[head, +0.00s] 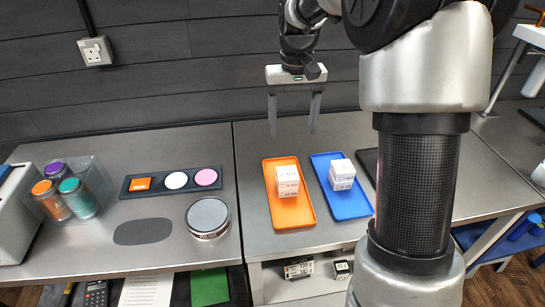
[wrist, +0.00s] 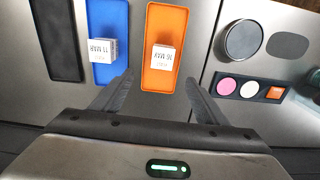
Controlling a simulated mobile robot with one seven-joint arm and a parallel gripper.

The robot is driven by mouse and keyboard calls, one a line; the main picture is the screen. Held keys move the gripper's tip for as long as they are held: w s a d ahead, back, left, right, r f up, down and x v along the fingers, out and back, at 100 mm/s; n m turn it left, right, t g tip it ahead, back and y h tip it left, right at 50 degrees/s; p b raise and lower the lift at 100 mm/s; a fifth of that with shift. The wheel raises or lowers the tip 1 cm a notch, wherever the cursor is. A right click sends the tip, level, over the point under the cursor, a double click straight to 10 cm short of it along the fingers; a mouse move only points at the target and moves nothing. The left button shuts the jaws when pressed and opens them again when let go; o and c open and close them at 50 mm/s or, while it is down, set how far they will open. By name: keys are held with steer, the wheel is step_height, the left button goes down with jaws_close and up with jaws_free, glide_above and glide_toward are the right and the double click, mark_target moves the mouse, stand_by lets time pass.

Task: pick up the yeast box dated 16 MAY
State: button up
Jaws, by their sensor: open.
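A white yeast box (head: 287,183) is on the orange tray (head: 293,217). In the wrist view this box (wrist: 164,56) shows a label reading 16 MAY. A similar white box (head: 342,174) is on the blue tray (head: 350,208) to its right. In the wrist view that other box (wrist: 103,50) appears to read 11 MAR. My gripper (head: 292,133) is open and empty, pointing down above the far side of the bench, apart from both boxes. In the wrist view the orange tray lies ahead between my spread fingers (wrist: 159,77).
A dark tray (wrist: 57,40) lies beside the blue one. Left on the bench are a dark holder with coloured discs (head: 173,181), a round lidded tin (head: 208,217) and several capped jars (head: 78,197). A dark plank wall (head: 180,75) stands behind.

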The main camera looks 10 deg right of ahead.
glide_above(288, 172)
steer(key=f, duration=1.1)
steer(key=shift+d+f, duration=0.25)
steer(key=shift+f, duration=0.1)
steer(key=shift+s+a+f, duration=0.1)
steer(key=shift+a+f, duration=0.1)
steer(key=shift+f, duration=1.25)
steer(key=shift+a+f, duration=0.15)
steer(key=shift+f, duration=1.3)
steer(key=c, duration=1.2)
